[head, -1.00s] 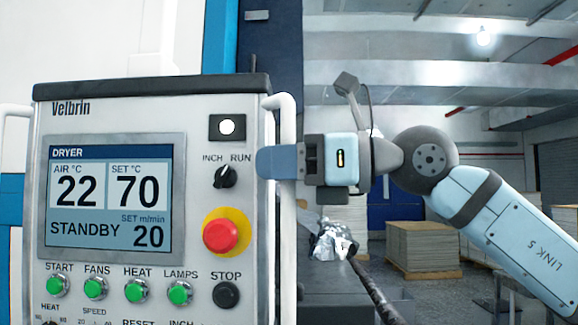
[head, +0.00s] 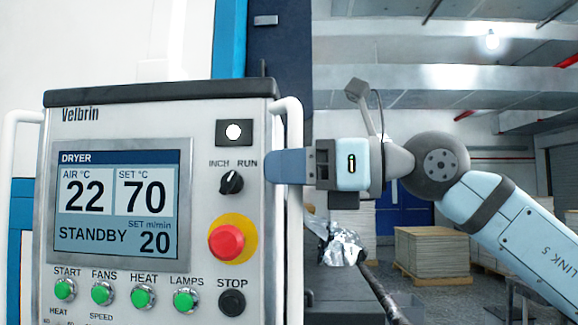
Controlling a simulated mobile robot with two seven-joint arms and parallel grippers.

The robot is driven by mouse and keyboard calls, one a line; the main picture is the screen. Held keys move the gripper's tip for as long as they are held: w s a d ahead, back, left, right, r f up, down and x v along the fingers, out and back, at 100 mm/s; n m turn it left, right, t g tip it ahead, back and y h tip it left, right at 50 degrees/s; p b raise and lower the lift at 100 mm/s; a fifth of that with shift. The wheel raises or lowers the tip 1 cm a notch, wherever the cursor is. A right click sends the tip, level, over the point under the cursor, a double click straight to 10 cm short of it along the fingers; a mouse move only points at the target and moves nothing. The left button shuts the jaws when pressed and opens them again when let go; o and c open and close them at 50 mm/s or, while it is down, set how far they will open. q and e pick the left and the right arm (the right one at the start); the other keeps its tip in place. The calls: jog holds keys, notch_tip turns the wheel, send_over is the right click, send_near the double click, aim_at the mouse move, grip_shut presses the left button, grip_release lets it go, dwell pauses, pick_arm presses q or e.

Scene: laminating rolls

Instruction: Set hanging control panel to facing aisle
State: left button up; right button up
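The hanging control panel (head: 202,155) fills the left half of the head view. It has a dryer screen (head: 118,205) reading 22, 70 and STANDBY 20, a red stop button (head: 226,243) and white handles on both sides. Its face is turned mostly toward me. My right gripper (head: 287,166) is at the right-hand handle (head: 294,220), with its blue-grey finger across the handle's upper part. The finger overlaps the handle in the picture, and a second finger is not seen, so its grip is unclear. My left gripper is not in view.
A dark machine bed (head: 343,295) with crumpled silvery material (head: 341,246) lies behind the panel to the right. Pallet stacks (head: 432,252) stand farther back on open floor. A white and blue machine wall (head: 130,45) is behind the panel.

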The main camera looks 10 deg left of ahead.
jog(key=shift+w+f, duration=0.1)
jog(key=s+d+b, duration=0.1)
jog(key=d+b, duration=0.1)
jog(key=d, duration=1.2)
jog(key=shift+b, duration=0.35)
jog(key=shift+a, duration=0.1)
